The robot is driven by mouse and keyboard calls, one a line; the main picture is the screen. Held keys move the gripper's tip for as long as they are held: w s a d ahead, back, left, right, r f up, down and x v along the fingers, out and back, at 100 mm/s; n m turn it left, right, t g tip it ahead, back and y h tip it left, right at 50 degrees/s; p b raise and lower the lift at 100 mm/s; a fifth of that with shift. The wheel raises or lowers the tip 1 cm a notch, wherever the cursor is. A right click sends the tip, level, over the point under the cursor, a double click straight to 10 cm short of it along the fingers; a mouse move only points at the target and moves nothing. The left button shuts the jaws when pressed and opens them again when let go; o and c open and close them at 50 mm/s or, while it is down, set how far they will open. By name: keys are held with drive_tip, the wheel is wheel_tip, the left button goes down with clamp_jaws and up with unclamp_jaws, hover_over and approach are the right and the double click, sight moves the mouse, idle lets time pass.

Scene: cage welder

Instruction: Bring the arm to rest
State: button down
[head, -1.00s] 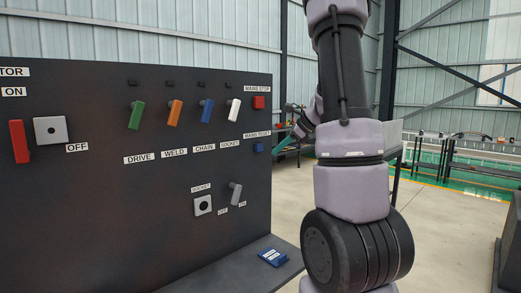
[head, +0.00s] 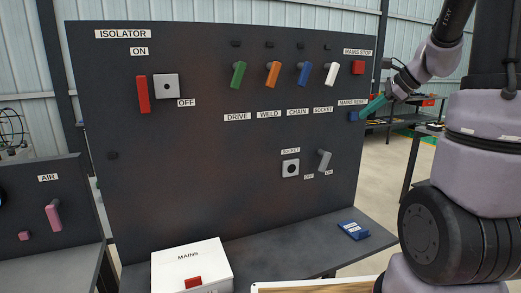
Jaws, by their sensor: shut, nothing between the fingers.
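My arm stands at the right edge of the head view and reaches towards the dark panel. My gripper (head: 368,112), with teal fingers, is shut and empty. In the picture its tips lie just right of the small blue MAINS RESET button (head: 353,117), near the panel's right edge. I cannot tell whether they touch it or are in front of it.
The panel (head: 200,200) carries a red isolator handle (head: 143,94) and several coloured switches. Below are a white MAINS box (head: 190,268) and a blue item (head: 354,230) on the shelf (head: 280,250). An AIR panel (head: 40,215) stands left.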

drive_tip(key=s+a+r+n+h, duration=0.2)
drive_tip(key=s+a+n, duration=0.3)
drive_tip(key=s+n, duration=0.3)
drive_tip(key=s+a+r+n+h, duration=0.2)
drive_tip(key=s+a+r+n, duration=0.2)
drive_tip(key=s, duration=0.9)
drive_tip(key=a+n, duration=0.2)
drive_tip(key=n, duration=0.2)
drive_tip(key=shift+n+t, duration=0.3)
drive_tip(key=shift+n, duration=0.1)
